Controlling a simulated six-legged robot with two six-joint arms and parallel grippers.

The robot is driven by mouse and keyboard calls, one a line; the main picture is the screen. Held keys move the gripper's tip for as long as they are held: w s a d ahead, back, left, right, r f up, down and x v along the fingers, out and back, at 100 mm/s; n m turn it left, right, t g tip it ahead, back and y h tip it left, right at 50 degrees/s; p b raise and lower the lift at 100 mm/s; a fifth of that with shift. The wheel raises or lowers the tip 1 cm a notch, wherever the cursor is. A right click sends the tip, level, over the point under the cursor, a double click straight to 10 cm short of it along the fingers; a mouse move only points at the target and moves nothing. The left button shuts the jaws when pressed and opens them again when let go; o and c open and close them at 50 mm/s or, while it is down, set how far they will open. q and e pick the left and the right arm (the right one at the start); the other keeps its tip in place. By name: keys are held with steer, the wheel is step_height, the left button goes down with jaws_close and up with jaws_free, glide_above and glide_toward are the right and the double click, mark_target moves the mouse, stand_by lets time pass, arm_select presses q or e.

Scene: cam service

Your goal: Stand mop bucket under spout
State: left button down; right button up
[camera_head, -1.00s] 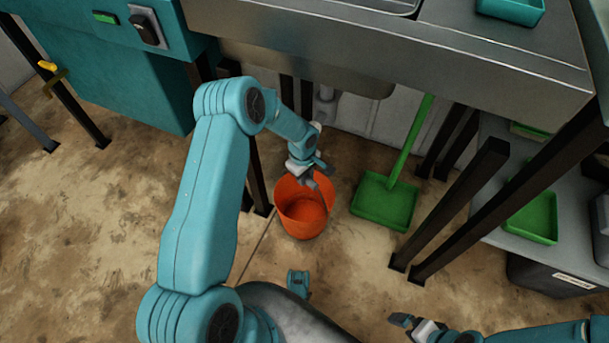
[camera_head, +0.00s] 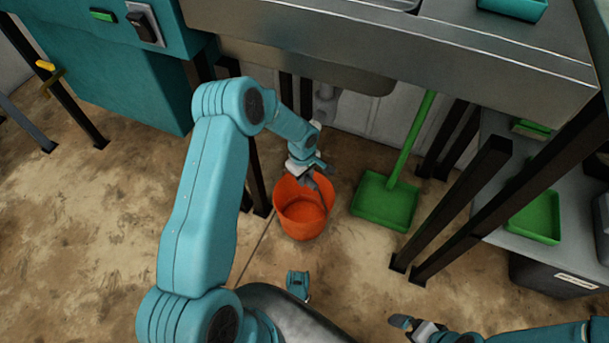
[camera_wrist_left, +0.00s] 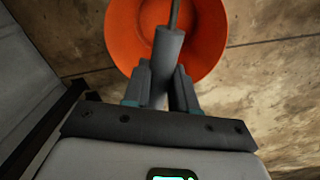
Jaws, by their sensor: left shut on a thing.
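The mop bucket (camera_head: 289,217) is orange, round and open-topped, and looks empty. It is upright at the sink's underside front; I cannot tell whether it touches the floor. My left gripper (camera_head: 312,182) is above its rim and shut on the bucket's grey handle grip (camera_wrist_left: 167,62), which shows between the fingers in the left wrist view. The bucket (camera_wrist_left: 211,35) is below the fingers there. A yellow-handled tap (camera_head: 46,66), likely the spout, sticks out by the teal cabinet at the far left. My right gripper (camera_head: 414,326) is low at the right, away from the bucket; its jaw gap is unclear.
A green long-handled dustpan (camera_head: 385,200) stands right of the bucket. The steel sink counter (camera_head: 400,50) is overhead, with dark legs (camera_head: 470,195) at the right. The teal cabinet (camera_head: 120,80) has dark legs too. The floor (camera_head: 90,240) at the left is clear.

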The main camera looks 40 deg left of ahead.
arm_select(q)
steer(key=shift+f, duration=0.15)
steer(key=c, duration=0.8)
jaws_free()
steer(key=shift+s+r+p, duration=0.15)
steer(key=shift+r+p, duration=0.85)
steer(key=shift+r, duration=1)
steer(key=shift+s+r+p, duration=0.1)
steer(key=shift+r+p, duration=0.85)
steer(key=shift+r, duration=1.05)
